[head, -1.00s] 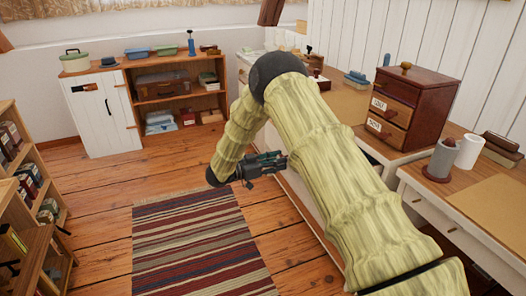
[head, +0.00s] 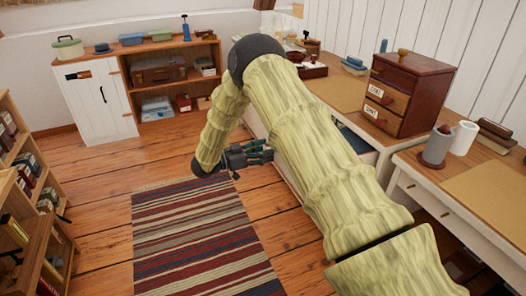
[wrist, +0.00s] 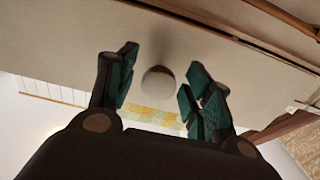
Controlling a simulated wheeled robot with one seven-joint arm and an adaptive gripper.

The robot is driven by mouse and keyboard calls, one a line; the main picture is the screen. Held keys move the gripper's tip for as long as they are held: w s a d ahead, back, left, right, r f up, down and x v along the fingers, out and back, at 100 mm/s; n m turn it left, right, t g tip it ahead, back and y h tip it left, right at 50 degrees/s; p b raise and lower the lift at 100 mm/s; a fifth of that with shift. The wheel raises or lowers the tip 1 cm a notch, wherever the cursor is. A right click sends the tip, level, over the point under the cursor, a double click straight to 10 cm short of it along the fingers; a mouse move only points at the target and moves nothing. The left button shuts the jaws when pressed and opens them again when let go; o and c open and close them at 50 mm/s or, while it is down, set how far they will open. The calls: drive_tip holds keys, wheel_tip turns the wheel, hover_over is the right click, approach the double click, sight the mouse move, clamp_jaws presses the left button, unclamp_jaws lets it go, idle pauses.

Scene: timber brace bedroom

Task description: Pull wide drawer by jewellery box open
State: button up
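The jewellery box (head: 421,83), a dark red-brown chest with small labelled drawers, stands on the long white desk at the right. Below and left of it, a wide white drawer (head: 369,155) stands out from the desk, with dark and teal contents showing inside. My arm hides most of its front and handle. My gripper (head: 262,152) is left of the arm, close to the desk's front side; contact cannot be told. In the wrist view my gripper's (wrist: 158,85) teal-padded fingers are apart. A pale round thing shows between them against a pale surface, its distance unclear.
A striped rug (head: 195,235) lies on the open wooden floor. A bookshelf (head: 30,215) stands at the left, a white cabinet (head: 100,105) at the back. A grey cylinder (head: 437,146) and a white one (head: 463,138) stand on the right desk.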

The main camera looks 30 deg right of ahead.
drive_tip(key=shift+a, duration=0.1)
drive_tip(key=w+a, duration=0.2)
drive_tip(key=a, duration=0.9)
drive_tip(key=shift+a, duration=0.4)
